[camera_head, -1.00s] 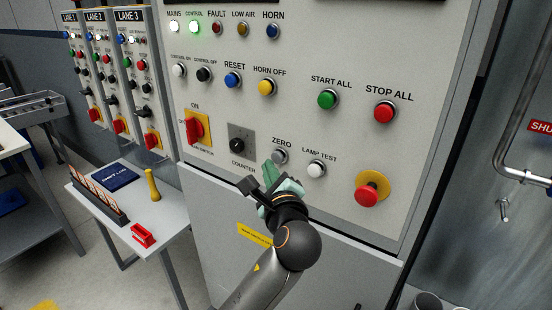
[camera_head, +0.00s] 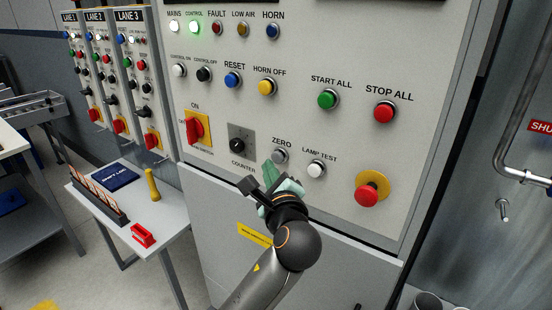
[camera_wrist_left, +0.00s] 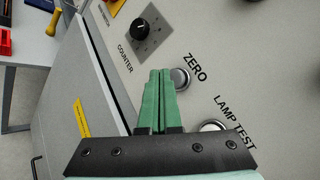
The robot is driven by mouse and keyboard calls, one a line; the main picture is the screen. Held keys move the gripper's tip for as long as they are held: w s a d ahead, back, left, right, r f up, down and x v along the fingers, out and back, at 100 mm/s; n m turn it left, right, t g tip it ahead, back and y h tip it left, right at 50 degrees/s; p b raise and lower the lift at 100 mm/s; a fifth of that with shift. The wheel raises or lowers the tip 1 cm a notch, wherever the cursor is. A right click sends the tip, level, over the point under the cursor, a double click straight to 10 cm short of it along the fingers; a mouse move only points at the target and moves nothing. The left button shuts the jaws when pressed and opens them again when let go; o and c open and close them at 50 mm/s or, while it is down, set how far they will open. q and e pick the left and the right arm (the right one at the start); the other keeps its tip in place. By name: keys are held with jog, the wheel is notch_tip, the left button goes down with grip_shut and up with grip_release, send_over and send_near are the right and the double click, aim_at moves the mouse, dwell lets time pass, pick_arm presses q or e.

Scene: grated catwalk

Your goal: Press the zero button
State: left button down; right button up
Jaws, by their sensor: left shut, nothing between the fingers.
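The zero button (camera_head: 280,156) is a grey-white round button in a metal ring, under the ZERO label on the light grey control panel (camera_head: 320,125). In the left wrist view the zero button (camera_wrist_left: 181,78) shows just right of the green fingertips, partly covered by them. My left gripper (camera_head: 270,170) is shut and empty, its fingers just left of and below the zero button. The wrist view also shows the fingers of my left gripper (camera_wrist_left: 158,78) pressed together. Whether they touch the panel cannot be told. My right gripper is not in view.
The white lamp test button (camera_head: 316,169) is right of the zero button. The black counter knob (camera_head: 238,145) is to its left. A red emergency stop (camera_head: 367,195) sticks out at lower right. A small table (camera_head: 175,215) with a red stapler-like object stands left of the cabinet.

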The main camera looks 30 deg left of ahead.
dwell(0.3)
pick_arm(q)
jog(key=shift+w+p, duration=0.45)
jog(key=shift+w+d+p, duration=0.1)
jog(key=shift+w+p, duration=0.2)
jog(key=shift+w, duration=0.5)
dwell(0.8)
dwell(0.3)
jog(key=shift+s+p, duration=0.6)
jog(key=shift+s, duration=0.65)
jog(key=shift+s, duration=0.1)
